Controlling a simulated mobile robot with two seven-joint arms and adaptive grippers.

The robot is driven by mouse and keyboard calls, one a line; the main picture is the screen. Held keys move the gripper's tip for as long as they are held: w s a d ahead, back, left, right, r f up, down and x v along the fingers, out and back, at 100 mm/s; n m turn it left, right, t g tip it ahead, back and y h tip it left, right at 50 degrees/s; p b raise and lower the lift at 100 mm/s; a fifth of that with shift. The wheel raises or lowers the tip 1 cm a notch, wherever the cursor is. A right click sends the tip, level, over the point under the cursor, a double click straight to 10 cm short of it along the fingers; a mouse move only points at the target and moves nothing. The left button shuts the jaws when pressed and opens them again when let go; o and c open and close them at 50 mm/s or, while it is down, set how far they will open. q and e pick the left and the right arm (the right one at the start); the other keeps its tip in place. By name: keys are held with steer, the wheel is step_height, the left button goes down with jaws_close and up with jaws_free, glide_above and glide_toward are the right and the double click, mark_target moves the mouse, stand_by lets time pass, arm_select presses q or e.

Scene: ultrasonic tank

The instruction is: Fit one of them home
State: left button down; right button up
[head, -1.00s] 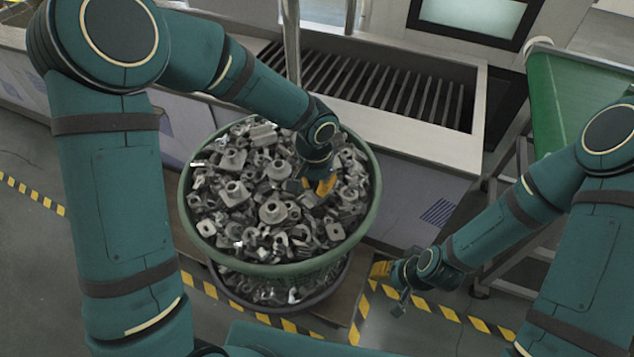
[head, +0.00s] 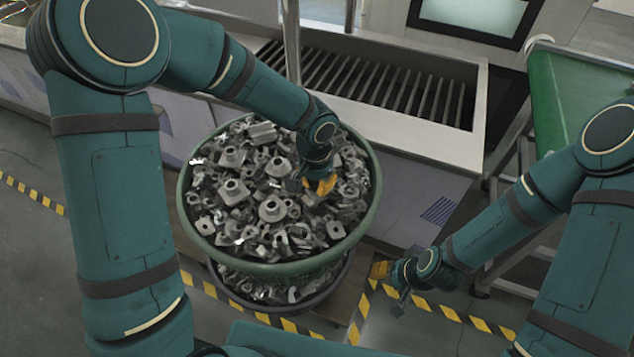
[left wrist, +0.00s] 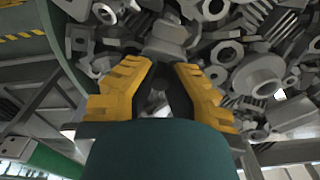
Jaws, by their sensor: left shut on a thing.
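Many grey metal parts (head: 236,205) fill a round green basket (head: 372,200); they also show in the left wrist view (left wrist: 262,76). My left gripper (head: 322,186) is down at the parts on the right side of the basket. In the left wrist view its yellow fingers (left wrist: 158,88) are shut on a metal part (left wrist: 166,38), whose block-like body shows beyond the fingertips. The held part is mostly hidden in the head view. My right gripper (head: 390,284) hangs over the floor right of the basket, away from the parts; its finger gap is unclear.
A steel tank (head: 470,150) with a slatted rack (head: 385,85) stands behind the basket. A green conveyor belt (head: 575,95) is at the right. A second, darker container (head: 335,285) sits under the basket. Yellow-black tape (head: 440,310) marks the floor.

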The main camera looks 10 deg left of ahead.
mark_target(315, 185)
arm_select(q)
steer(key=shift+f, duration=0.1)
stand_by(0.8)
steer(key=c, duration=1.1)
jaws_free()
steer(key=shift+o, duration=0.2)
step_height(315, 185, up, 12)
steer(key=shift+s, duration=0.3)
steer(key=shift+a, duration=0.1)
